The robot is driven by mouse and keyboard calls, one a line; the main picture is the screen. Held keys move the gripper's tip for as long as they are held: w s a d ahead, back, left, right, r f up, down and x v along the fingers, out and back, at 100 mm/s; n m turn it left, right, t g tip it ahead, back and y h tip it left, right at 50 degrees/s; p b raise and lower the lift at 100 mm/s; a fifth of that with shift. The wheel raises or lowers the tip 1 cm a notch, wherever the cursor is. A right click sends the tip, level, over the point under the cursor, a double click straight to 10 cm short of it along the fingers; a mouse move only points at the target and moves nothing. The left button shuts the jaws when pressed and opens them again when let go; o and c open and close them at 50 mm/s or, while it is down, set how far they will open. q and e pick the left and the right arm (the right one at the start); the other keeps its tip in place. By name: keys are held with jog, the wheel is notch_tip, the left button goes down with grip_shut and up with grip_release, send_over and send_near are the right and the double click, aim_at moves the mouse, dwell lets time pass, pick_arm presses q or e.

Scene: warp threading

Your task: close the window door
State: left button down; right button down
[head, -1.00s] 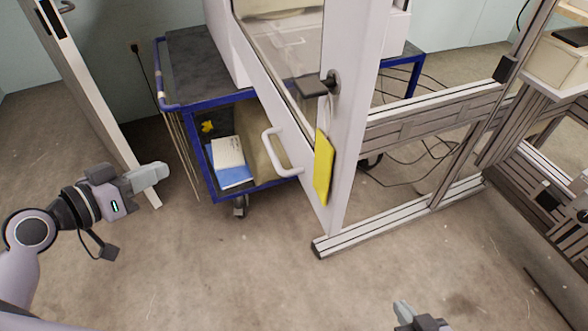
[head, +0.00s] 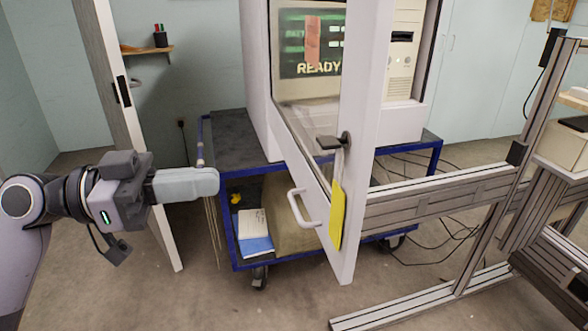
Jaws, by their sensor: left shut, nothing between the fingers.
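The window door is a white framed glass panel (head: 362,120) standing ajar at the middle of the head view, with its broad edge toward me. A white D-shaped handle (head: 296,210) sits low on its left face. A dark latch (head: 335,142) and a yellow tag (head: 337,215) are on its edge. My left gripper (head: 212,181) is shut and empty, raised at the left, pointing right. In the picture it is left of the handle and apart from the door. My right gripper is out of the picture.
A blue-framed cart (head: 235,268) carrying a computer monitor (head: 310,45) stands behind the door. An aluminium frame (head: 430,197) runs to the right, with cables on the floor behind it. The floor in front is clear.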

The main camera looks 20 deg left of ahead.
pick_arm(q)
jog(key=p+x, duration=0.4)
jog(key=x, duration=0.8)
